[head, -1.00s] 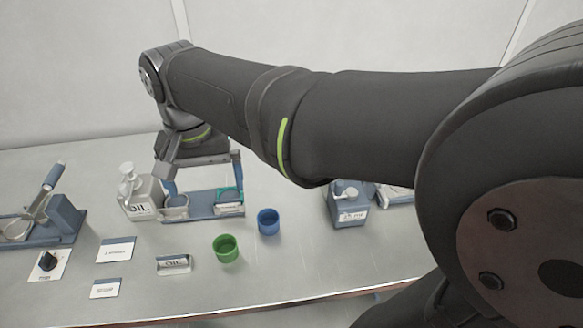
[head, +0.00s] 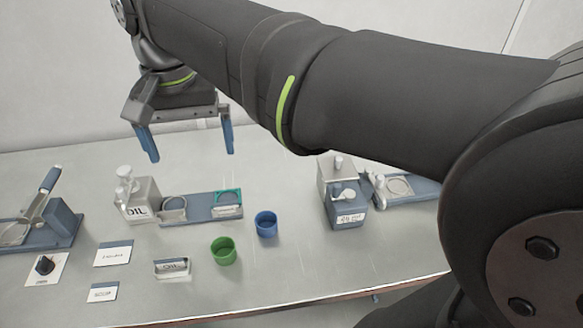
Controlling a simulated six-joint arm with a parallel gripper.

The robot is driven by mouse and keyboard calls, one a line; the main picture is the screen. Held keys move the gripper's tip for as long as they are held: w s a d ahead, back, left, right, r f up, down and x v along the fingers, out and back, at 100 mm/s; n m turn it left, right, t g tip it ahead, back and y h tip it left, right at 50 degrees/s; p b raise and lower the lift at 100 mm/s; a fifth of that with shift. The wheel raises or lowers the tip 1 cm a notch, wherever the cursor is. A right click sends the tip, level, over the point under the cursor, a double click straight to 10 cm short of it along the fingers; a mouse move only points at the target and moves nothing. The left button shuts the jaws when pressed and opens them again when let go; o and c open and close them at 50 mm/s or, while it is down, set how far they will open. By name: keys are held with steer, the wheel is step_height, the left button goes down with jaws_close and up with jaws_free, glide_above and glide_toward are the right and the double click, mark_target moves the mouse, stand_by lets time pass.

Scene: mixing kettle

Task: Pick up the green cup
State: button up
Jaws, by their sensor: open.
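The green cup (head: 223,251) stands upright on the grey table, left of and a little nearer than the blue cup (head: 266,224). My gripper (head: 191,157) is open and empty, with its two blue-tipped fingers wide apart and pointing down. It hangs in the air above the back of the table, farther back than the green cup and apart from it. Nothing hides the green cup.
Behind the cups are an OIL dispenser (head: 137,197) and a blue tray (head: 188,219) with round holders. Another dispenser (head: 342,201) stands to the right. A label block (head: 172,268) lies left of the green cup. The table's front edge (head: 240,307) is close.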

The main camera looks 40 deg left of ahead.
steer(key=shift+r, duration=0.45)
steer(key=c, duration=0.6)
steer(key=shift+o, duration=0.2)
steer(key=n, duration=1.1)
glide_above(223, 247)
steer(key=s+d, duration=0.2)
step_height(223, 247, down, 15)
steer(key=f, duration=1.7)
steer(key=shift+w, duration=0.35)
